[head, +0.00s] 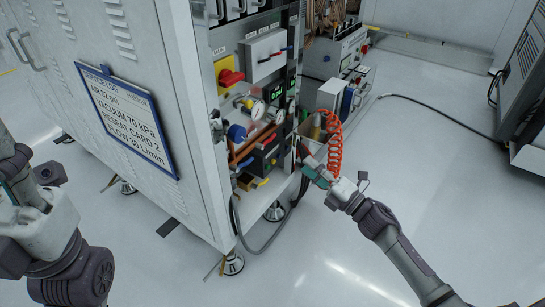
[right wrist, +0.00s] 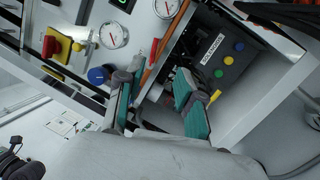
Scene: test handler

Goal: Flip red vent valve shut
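A small red lever (right wrist: 155,50), which looks like the vent valve handle, stands beside a copper-coloured pipe (right wrist: 178,32) in the right wrist view. In the head view a red handle (head: 268,139) shows above the copper pipes (head: 247,148), small and crowded by other parts. My right gripper (head: 311,166) is in front of the cabinet's right side. In the right wrist view (right wrist: 155,98) its two teal-padded fingers are spread with nothing between them; the lever appears beyond them. My left arm is at the left edge of the head view; its fingers are not clear.
A red rotary switch on yellow (head: 230,77), a blue knob (head: 237,132) and gauges (head: 258,110) crowd the panel. A coiled red hose (head: 334,148) hangs close to my right gripper. The floor (head: 320,255) at the front right is clear apart from cables.

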